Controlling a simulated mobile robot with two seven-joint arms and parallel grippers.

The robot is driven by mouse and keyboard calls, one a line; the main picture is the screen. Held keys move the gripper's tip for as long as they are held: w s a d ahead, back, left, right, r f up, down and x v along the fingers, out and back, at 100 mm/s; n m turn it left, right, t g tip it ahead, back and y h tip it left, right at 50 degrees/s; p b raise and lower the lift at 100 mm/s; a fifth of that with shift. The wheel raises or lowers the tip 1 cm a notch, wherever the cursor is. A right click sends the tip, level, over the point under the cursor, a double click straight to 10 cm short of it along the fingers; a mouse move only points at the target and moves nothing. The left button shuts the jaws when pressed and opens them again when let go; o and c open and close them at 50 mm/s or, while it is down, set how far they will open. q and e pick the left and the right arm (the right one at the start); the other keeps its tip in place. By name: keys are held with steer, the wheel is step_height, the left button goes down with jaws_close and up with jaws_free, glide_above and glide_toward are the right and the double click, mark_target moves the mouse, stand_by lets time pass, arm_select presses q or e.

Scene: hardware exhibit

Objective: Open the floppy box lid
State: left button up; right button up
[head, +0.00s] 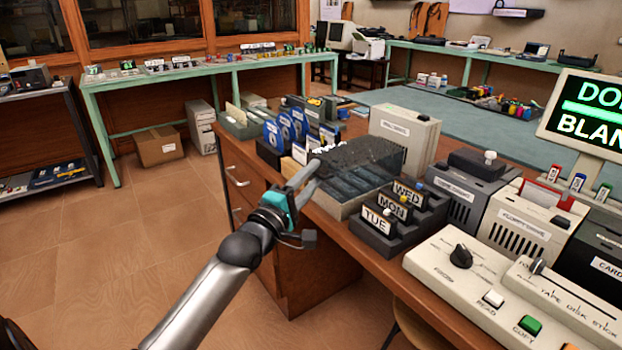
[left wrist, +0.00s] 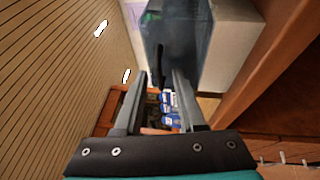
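The floppy box (head: 338,207) stands on the wooden desk, with a pale base and dark dividers inside. Its smoky see-through lid (head: 377,158) lies over the box; how far it is raised I cannot tell. The lid also shows as a bluish clear panel in the left wrist view (left wrist: 180,25). My left gripper (head: 308,178) is at the box's front left edge. In the left wrist view its fingers (left wrist: 159,85) are apart, with a thin dark piece showing between or beyond them; contact is unclear. My right gripper is not in view.
Blue-labelled disks (head: 285,127) stand behind the box. A tray labelled with weekdays (head: 388,235) sits close on its right, and a beige drive unit (head: 405,130) stands behind. A control panel (head: 490,285) fills the desk's right. Open floor (head: 130,250) lies left.

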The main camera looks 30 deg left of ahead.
arm_select(q)
steer(key=shift+c, duration=0.2)
jaws_close()
stand_by(1.1)
